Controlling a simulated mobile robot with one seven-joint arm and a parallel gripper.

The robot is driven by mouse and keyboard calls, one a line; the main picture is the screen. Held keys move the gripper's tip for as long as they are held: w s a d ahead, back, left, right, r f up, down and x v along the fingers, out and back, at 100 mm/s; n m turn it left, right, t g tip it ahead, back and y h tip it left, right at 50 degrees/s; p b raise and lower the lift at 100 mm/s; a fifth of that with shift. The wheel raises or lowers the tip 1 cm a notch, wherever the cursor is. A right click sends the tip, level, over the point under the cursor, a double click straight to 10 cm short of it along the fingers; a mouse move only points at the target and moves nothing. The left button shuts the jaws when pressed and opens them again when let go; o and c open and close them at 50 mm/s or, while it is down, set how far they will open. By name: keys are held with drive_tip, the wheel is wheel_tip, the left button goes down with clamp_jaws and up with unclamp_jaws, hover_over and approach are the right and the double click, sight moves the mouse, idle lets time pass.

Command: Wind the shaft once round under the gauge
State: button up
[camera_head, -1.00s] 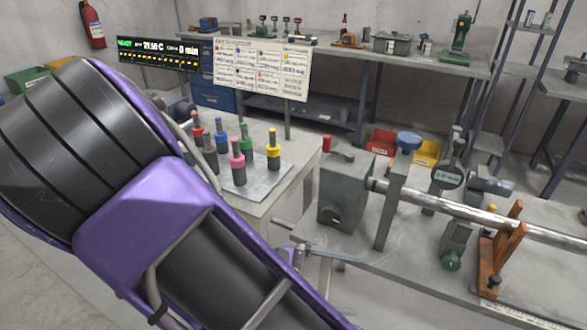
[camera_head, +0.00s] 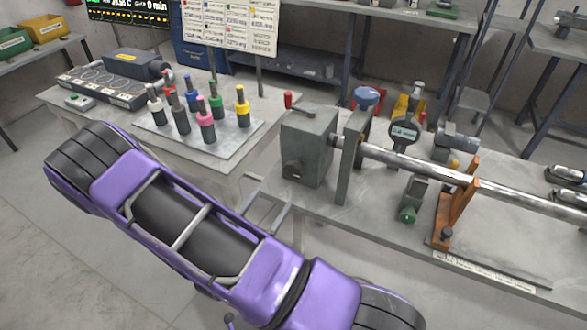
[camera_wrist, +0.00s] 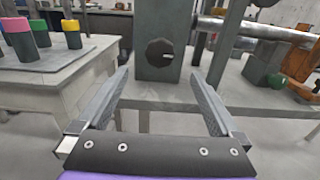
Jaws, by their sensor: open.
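A long bright metal shaft (camera_head: 415,168) runs right from a grey headstock block (camera_head: 312,150) on the bench. A crank handle with a red grip (camera_head: 288,100) shows at the block's top left. A round dial gauge (camera_head: 404,131) with a digital face stands at the shaft. My gripper (camera_head: 272,192) is open and empty, low in front of the block. The crank does not show in the wrist view.
An orange support (camera_head: 458,205) stands under the shaft. A plate with several coloured-top pegs (camera_head: 205,125) lies on the left table. Open floor lies between the table and bench.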

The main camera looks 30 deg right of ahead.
sight(293, 174)
drive_tip(key=x, duration=1.3)
drive_tip(key=shift+w+d, duration=0.25)
drive_tip(key=shift+c, duration=0.2)
drive_tip(key=c, duration=1.3)
drive_tip(key=shift+o, duration=0.2)
drive_tip(key=shift+m, duration=0.3)
drive_tip(key=m+b, duration=0.1)
drive_tip(key=m, duration=0.2)
drive_tip(key=m+b, duration=0.2)
drive_tip(key=m, duration=0.1)
drive_tip(key=shift+s+d+f, duration=0.1)
drive_tip(key=shift+s+f, duration=0.05)
drive_tip(key=m+b, duration=0.2)
drive_tip(key=m, duration=0.1)
drive_tip(key=shift+f, duration=0.1)
drive_tip(key=shift+s+m+b, duration=0.1)
drive_tip(key=shift+m+b, duration=0.7)
drive_tip(key=shift+m, duration=0.4)
